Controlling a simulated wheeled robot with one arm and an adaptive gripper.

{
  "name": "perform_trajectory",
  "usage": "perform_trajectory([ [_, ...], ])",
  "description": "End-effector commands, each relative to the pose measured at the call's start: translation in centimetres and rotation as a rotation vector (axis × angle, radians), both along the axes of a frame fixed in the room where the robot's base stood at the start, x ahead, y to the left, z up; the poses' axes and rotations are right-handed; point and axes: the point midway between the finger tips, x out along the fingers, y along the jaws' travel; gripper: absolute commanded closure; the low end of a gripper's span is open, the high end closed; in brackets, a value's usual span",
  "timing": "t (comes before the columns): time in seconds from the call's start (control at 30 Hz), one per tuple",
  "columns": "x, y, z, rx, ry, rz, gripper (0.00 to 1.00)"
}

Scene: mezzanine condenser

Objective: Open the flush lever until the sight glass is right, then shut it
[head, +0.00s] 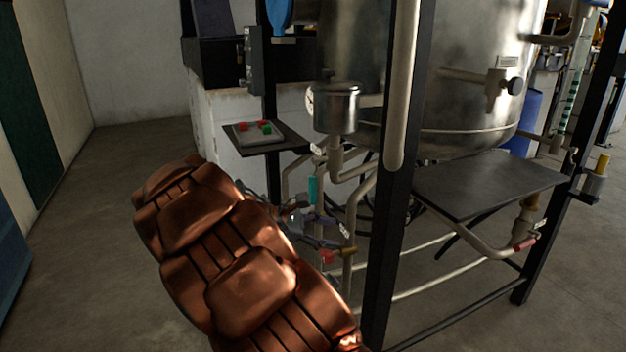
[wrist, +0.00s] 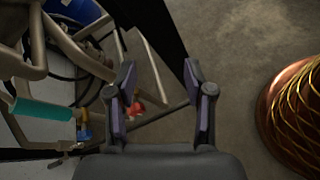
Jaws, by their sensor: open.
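My gripper (head: 336,233) is low among the pipes left of the black post, partly behind my arm in the head view. In the wrist view my gripper (wrist: 159,66) is open, with nothing held. A teal handle (head: 313,190) stands upright on a pipe; it also shows in the wrist view (wrist: 42,109), left of the fingers. A small red handle (head: 328,257) is close by; a red part (wrist: 138,106) shows behind the left finger. I cannot tell which is the flush lever. A striped tube (head: 570,100), perhaps the sight glass, is at far right; its level is unreadable.
A steel tank (head: 465,80) stands in a black frame (head: 389,200). A dark shelf (head: 488,184) and a red-tipped valve handle (head: 525,244) are on the right. A button box (head: 254,131) sits behind. Pipes crowd the gripper; the floor at left is open.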

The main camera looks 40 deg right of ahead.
Motion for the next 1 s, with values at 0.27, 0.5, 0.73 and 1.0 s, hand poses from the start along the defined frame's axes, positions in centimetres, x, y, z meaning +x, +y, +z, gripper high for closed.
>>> perform_trajectory([
  [0.27, 9.1, -4.3, 2.0, -0.149, 0.261, 0.2, 0.47],
  [0.5, 15.9, -5.7, 1.7, -0.238, 0.449, 0.345, 0.47],
  [0.73, 18.9, -5.8, 1.2, -0.277, 0.526, 0.409, 0.47],
  [1.0, 18.7, -8.3, 1.1, -0.281, 0.535, 0.409, 0.47],
])
